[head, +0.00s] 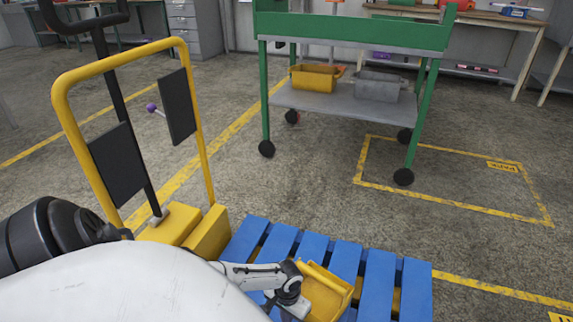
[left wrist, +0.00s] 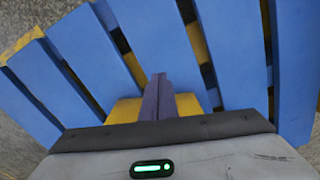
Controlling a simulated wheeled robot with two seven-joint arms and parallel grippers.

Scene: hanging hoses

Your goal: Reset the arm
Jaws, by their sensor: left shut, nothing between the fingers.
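My left gripper (left wrist: 158,88) is shut and empty in the left wrist view, its dark fingers together above a blue slatted pallet (left wrist: 216,40). In the head view, my left wrist (head: 288,282) hangs low over the pallet (head: 380,285), beside a yellow bin (head: 330,285). The fingertips are not clear there. A yellow surface (left wrist: 124,111) shows on both sides of the fingers in the left wrist view; I cannot tell whether they touch it. My right gripper is not in view.
A yellow-framed trolley (head: 186,235) with dark panels stands left of the pallet. A green wheeled cart (head: 350,30) holds a yellow bin (head: 315,77) and a grey bin (head: 377,86). Workbenches line the back. The floor inside the yellow-taped rectangle (head: 455,180) is clear.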

